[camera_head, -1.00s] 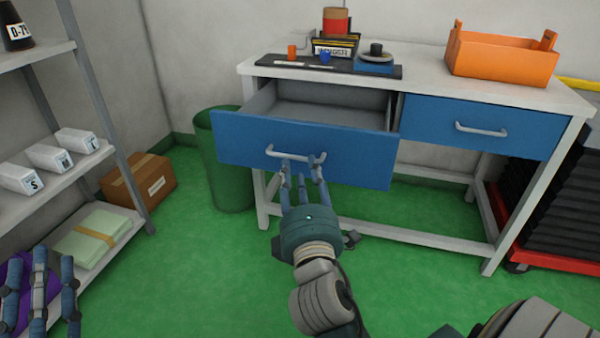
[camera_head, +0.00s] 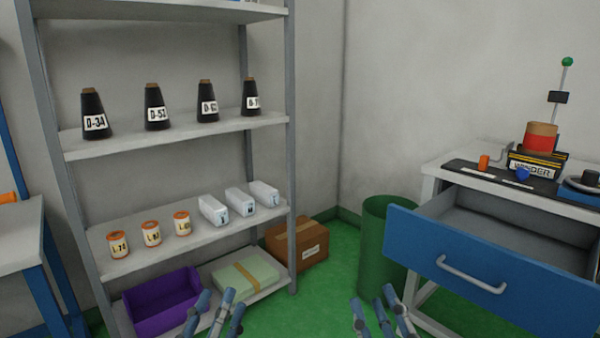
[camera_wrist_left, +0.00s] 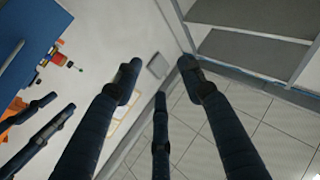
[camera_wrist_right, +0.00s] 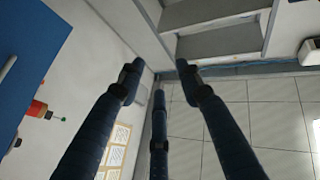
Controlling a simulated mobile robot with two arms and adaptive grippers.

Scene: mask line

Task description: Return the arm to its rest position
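My left gripper (camera_head: 214,312) shows at the bottom of the head view, in front of the shelf. Its fingers are spread, and in the left wrist view (camera_wrist_left: 158,78) there is nothing between them. My right gripper (camera_head: 384,316) is at the bottom right of centre, in front of the green bin and left of the open drawer. Its fingers are apart and empty in the right wrist view (camera_wrist_right: 157,80). It appears clear of the drawer handle (camera_head: 470,275). Most of both arms is out of the head view.
The blue drawer (camera_head: 500,290) stands pulled out of the workbench at right. A green bin (camera_head: 374,240) stands beside it. The shelf (camera_head: 80,145) at left holds black cones, orange-lidded jars, white boxes and a purple bin (camera_head: 163,303). A cardboard box (camera_head: 300,245) sits on the floor.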

